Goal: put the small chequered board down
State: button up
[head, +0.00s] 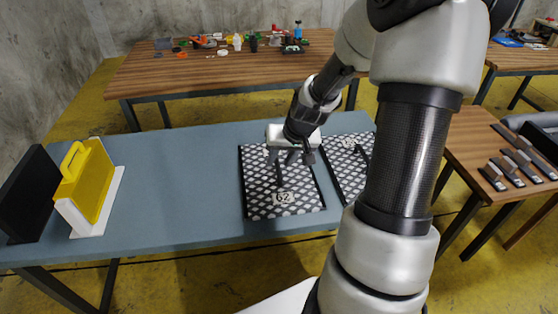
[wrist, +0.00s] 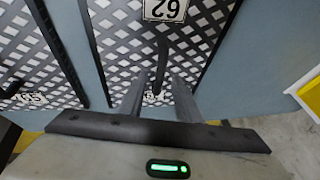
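A chequered black-and-white board (head: 262,207) with a "62" label lies on the blue-grey table (head: 180,190), looking flat. It also fills the middle of the wrist view (wrist: 110,65). A dark bar-like handle (head: 279,172) stands out along its middle. My gripper (head: 290,160) is over the far part of this board. In the wrist view my two fingers (wrist: 160,78) are apart, with the dark handle (wrist: 162,60) between them and gaps seemingly on both sides. A second chequered board (head: 345,172) lies just to the right, partly hidden by my arm.
A yellow piece with a handle (head: 88,180) stands on a white base beside a black panel (head: 28,195) at the table's left. The table's middle-left is clear. A wooden table (head: 180,85) with small items is behind; another (head: 480,150) is at right.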

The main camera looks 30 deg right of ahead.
jog(key=p+v, duration=0.2)
jog(key=v, duration=0.8)
jog(key=shift+r+p, duration=0.25)
jog(key=shift+p, duration=0.05)
